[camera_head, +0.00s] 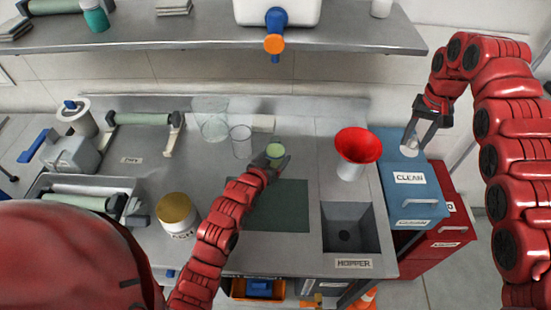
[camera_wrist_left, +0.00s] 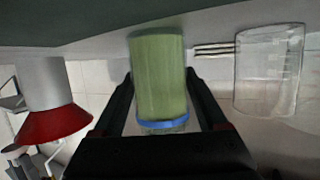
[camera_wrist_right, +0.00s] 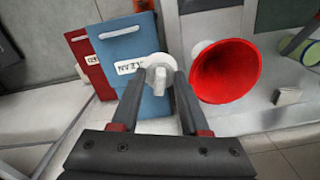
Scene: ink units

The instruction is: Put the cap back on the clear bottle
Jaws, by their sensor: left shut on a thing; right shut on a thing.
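My left gripper (camera_head: 277,161) is shut around a clear container with green contents (camera_head: 276,149), near the back of the bench. In the left wrist view this container (camera_wrist_left: 160,75) shows a blue band near one end and lies between both fingers. I see no cap on it, but its far end is partly hidden. My right gripper (camera_wrist_right: 158,85) is shut on a small pale, knob-like piece (camera_wrist_right: 157,76) with a white round part, perhaps the cap. In the head view this piece (camera_head: 410,140) is at the blue CLEAN bin's top; I cannot tell whether it touches.
The blue CLEAN bin (camera_head: 411,178) stands beside a red bin (camera_head: 448,235). A red funnel (camera_head: 358,144) stands between my grippers. Clear beakers (camera_head: 241,142) are left of my left gripper. A dark green mat (camera_head: 280,210) and the HOPPER basin (camera_head: 350,215) lie in front.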

